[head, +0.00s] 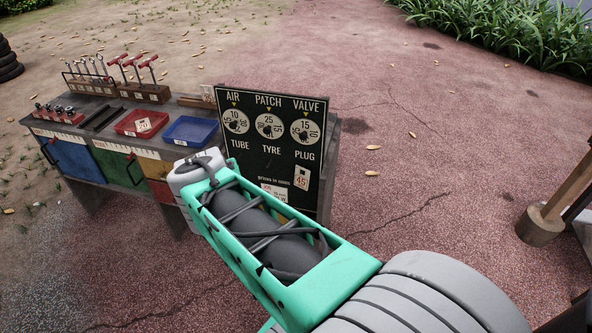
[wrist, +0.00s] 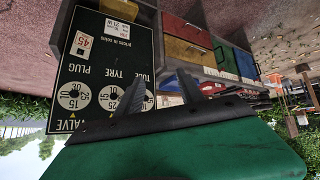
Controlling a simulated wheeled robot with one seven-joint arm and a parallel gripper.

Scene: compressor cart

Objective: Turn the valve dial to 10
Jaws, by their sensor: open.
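The black price board (head: 249,168) carries three round white dials under AIR, PATCH and VALVE. The valve dial (head: 305,131) is the right one, with 15 at the top under its yellow marker. In the wrist view the board is upside down, and the valve dial (wrist: 73,97) is at lower left. My gripper (wrist: 160,75) is open and empty, its two dark fingers apart. They show to the right of the valve dial, the left finger near the air dial, touching nothing that I can make out. In the head view my arm hides the gripper.
The workbench left of the board holds a red tray (head: 141,123), a blue tray (head: 190,131) and red-handled tools (head: 131,62). Coloured drawers (head: 118,167) are below. A wooden post (head: 545,220) stands at the right. The paving right of the board is open.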

